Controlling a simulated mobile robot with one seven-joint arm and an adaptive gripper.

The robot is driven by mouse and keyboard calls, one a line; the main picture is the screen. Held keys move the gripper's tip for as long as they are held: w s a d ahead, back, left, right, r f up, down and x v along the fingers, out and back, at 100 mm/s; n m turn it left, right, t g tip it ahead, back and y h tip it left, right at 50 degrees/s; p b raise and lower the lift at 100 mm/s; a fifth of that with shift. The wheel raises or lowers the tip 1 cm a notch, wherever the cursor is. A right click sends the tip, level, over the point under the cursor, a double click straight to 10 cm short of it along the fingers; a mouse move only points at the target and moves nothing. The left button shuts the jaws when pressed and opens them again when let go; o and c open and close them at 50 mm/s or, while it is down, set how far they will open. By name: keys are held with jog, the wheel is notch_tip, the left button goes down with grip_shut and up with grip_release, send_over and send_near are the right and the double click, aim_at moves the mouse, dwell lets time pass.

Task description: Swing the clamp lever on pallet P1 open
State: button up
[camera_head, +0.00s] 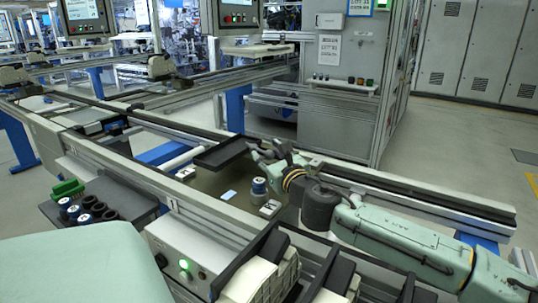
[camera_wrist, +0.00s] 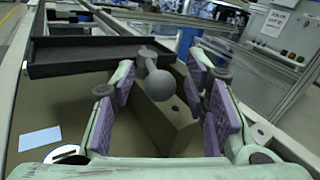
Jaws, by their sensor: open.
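The clamp lever (camera_wrist: 148,62) shows in the wrist view as a short grey arm ending in a round grey ball knob (camera_wrist: 161,92). In the head view my gripper (camera_head: 262,152) is low over the pallet's olive plate (camera_head: 207,184), right of the dark tray; there the lever is hidden or too small to make out. I see no P1 label.
The dark shallow tray (camera_head: 221,155) is close to my gripper, also at upper left in the wrist view (camera_wrist: 85,62). A pale card (camera_head: 228,195), a blue-and-white cylinder (camera_head: 259,186) and a small white block (camera_head: 270,207) are nearby. Conveyor rails (camera_head: 400,190) border the pallet.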

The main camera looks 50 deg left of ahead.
jog(key=shift+v, duration=3.75)
